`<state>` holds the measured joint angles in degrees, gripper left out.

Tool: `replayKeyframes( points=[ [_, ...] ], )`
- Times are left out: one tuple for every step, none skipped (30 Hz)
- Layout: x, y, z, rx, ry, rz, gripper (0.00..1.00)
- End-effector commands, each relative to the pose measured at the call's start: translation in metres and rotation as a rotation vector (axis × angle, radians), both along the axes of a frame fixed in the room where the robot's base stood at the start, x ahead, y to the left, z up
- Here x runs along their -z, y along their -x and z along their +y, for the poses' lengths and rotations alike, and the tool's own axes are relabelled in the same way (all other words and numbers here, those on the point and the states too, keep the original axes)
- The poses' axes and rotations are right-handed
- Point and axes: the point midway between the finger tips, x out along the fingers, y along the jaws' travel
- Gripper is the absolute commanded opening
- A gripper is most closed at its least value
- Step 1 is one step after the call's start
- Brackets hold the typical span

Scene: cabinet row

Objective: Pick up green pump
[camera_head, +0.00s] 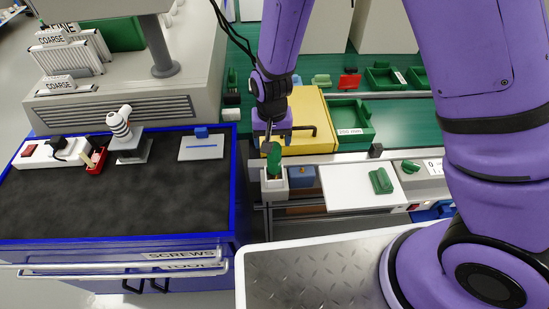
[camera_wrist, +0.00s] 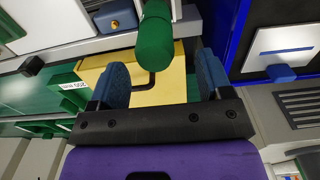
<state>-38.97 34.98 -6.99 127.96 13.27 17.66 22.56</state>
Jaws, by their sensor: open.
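A green item, likely the green pump (camera_head: 274,160), stands upright in a small white holder (camera_head: 274,182) at the near edge of the bench. In the wrist view, a rounded green cylinder (camera_wrist: 155,38), seemingly the same item, shows just beyond the fingertips, roughly midway between them. My gripper (camera_head: 271,140) is above and beside the green item in the head view. Its two blue fingers (camera_wrist: 160,72) are spread wide with nothing between them. They appear not to touch the green item. The lower part of the item is hidden by the holder.
A yellow box (camera_head: 300,112) and a green bin (camera_head: 349,124) are behind my gripper. A white board (camera_head: 345,190) with another green part (camera_head: 381,181) is to the right. A blue-edged workbench (camera_head: 60,205) is to the left. A small blue part (camera_head: 302,176) sits beside the holder.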

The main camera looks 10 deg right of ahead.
Motion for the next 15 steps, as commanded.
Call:
replayKeyframes(
  points=[
    [0.003, 0.0, 0.0, 0.0, 0.001, 0.001, 0.72],
    [0.005, 0.001, -0.001, 0.001, 0.001, 0.002, 0.72],
    [0.009, 0.001, -0.002, 0.001, 0.002, 0.003, 0.72],
    [0.013, 0.002, -0.003, 0.001, 0.002, 0.004, 0.72],
    [0.017, 0.002, -0.003, 0.001, 0.002, 0.003, 0.72],
    [0.023, 0.003, -0.004, 0.001, 0.002, 0.004, 0.72],
    [0.027, 0.004, -0.005, 0.001, 0.003, 0.005, 0.72],
    [0.032, 0.004, -0.006, 0.0, 0.002, 0.004, 0.72],
    [0.036, 0.004, -0.006, 0.0, 0.002, 0.004, 0.72],
    [0.04, 0.004, -0.006, -0.001, 0.002, 0.003, 0.72],
    [0.043, 0.004, -0.006, -0.001, 0.002, 0.002, 0.72],
    [0.046, 0.004, -0.005, -0.001, 0.001, 0.002, 0.72],
    [0.048, 0.004, -0.005, -0.001, 0.001, 0.002, 0.72],
    [0.05, 0.004, -0.005, -0.001, 0.001, 0.002, 0.72],
    [0.051, 0.004, -0.005, -0.001, 0.001, 0.002, 0.72]
  ],
)
